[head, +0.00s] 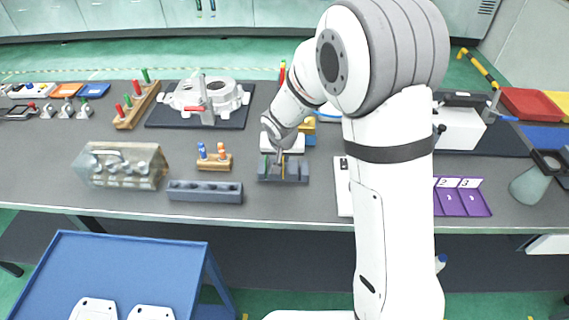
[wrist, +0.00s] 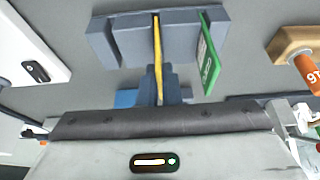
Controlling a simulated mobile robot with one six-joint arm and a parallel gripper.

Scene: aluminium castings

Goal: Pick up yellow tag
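The yellow tag (wrist: 157,45) stands edge-on in a slot of a blue-grey slotted rack (wrist: 104,45), seen as a thin yellow strip in the wrist view. In the head view the yellow tag (head: 283,168) rises from the rack (head: 297,172) at the table's middle. My gripper (head: 277,155) is pointed down at the rack, right by the tag. In the wrist view the tag's strip runs down to the narrow dark finger area of my gripper (wrist: 160,85). Whether the fingers touch or grip the tag cannot be made out.
A green tag (wrist: 208,55) stands in the same rack, close on the right in the wrist view. A wooden holder with orange and blue pegs (head: 214,162) is left of the rack, with a grey holed block (head: 205,192) nearby. A white board (head: 343,188) lies right.

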